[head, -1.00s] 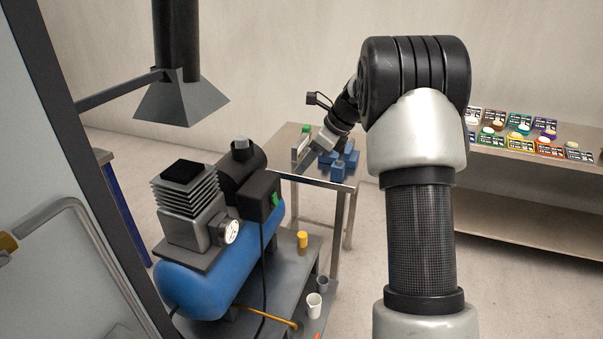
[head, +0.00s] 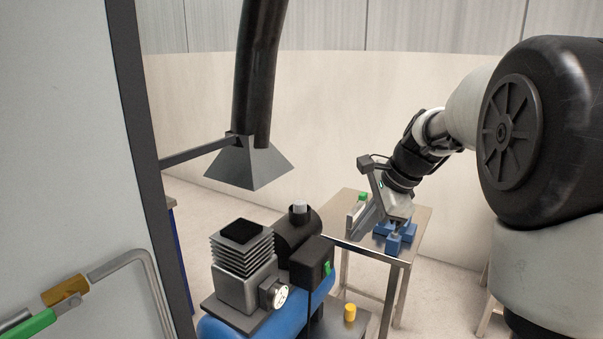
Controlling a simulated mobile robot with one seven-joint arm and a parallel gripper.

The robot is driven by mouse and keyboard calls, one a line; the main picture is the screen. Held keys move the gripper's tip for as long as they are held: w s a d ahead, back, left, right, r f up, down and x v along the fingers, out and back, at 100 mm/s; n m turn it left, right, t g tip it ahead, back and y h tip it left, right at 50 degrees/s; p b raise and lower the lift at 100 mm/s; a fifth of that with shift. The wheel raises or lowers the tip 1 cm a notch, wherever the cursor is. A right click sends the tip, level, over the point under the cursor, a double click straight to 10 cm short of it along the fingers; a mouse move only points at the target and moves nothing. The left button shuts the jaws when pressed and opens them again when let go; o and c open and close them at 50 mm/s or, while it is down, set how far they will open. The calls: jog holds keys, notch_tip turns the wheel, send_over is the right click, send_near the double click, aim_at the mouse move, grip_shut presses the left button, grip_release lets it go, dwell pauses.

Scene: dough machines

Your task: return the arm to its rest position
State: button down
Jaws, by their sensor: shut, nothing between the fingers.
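My arm reaches in from the right of the head view, its large black joint near the camera. My gripper (head: 362,222) points down and to the left over the small metal table. Its fingers are small and partly blend with the grey things around them, but they look shut with nothing held. Whether the fingertips touch anything on the table cannot be told.
The small table (head: 345,203) bears blue blocks (head: 393,243) close to the gripper and a green-topped item (head: 363,196). A blue compressor (head: 240,328) stands in front. A grey hood (head: 248,167) hangs at left. A yellow cup (head: 350,312) sits low.

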jog(key=s+r+n+t+h+p, duration=0.1)
jog(key=s+r+n+t+h, duration=0.1)
jog(key=s+n, duration=1.5)
jog(key=s+a+h, duration=0.1)
jog(key=s, duration=0.8)
jog(key=shift+s+r+h, duration=0.3)
jog(key=shift+h, duration=0.1)
